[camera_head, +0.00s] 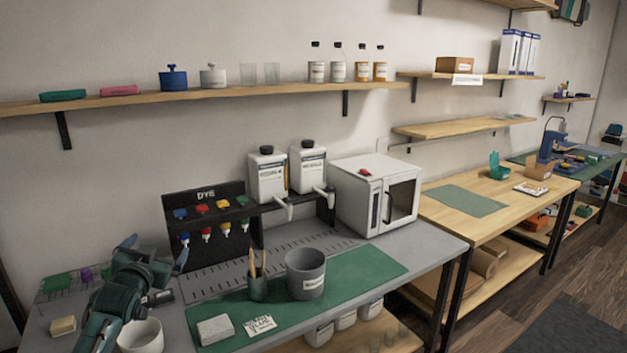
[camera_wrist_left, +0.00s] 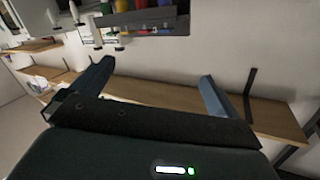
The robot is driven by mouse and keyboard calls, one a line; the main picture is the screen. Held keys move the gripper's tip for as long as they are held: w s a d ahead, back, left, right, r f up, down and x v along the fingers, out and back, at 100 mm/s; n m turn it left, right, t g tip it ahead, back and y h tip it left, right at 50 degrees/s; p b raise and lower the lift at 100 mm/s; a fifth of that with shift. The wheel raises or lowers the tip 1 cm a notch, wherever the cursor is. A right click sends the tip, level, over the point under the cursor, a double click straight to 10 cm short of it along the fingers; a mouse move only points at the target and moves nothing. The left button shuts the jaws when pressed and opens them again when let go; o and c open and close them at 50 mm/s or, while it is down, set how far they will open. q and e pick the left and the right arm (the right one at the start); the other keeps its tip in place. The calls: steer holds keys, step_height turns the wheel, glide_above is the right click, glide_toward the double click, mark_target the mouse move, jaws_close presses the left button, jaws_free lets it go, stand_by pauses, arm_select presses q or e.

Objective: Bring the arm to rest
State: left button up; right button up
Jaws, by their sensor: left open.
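My left arm (camera_head: 108,305) rises from the bottom left in the head view. Its dark teal gripper (camera_head: 154,251) is raised above the left end of the grey workbench, left of the dye rack. The two blue-grey fingers are spread apart with nothing between them. In the left wrist view the open gripper (camera_wrist_left: 150,88) also shows empty, with a wooden shelf (camera_wrist_left: 262,117) and wall behind it. My right gripper is not in view.
A white cup (camera_head: 141,337) stands close beside my left arm. The dye rack (camera_head: 209,228), a dark grey pot (camera_head: 305,274) and a brush holder (camera_head: 258,288) stand to the right. A wall shelf (camera_head: 215,97) runs above. The right part of the green mat (camera_head: 365,268) is clear.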

arm_select(q)
steer(key=s+d+f+g+h, duration=0.1)
steer(key=s+d+f, duration=0.4)
steer(key=s+f, duration=0.3)
steer(key=s+d+f+m+g+h, duration=0.1)
steer(key=s+d+f+g+h, duration=0.1)
steer(key=s+d+f, duration=0.45)
steer(key=s+d+f+g+h, duration=0.1)
steer(key=s+d+f, duration=0.3)
steer(key=s+f, duration=0.6)
steer(key=s+d+g+h, duration=0.1)
steer(key=s+d, duration=0.4)
steer(key=s, duration=0.9)
steer(key=shift+s+d+f+n+g, duration=0.2)
steer(key=shift+s+f+n+g, duration=0.1)
steer(key=shift+g, duration=0.4)
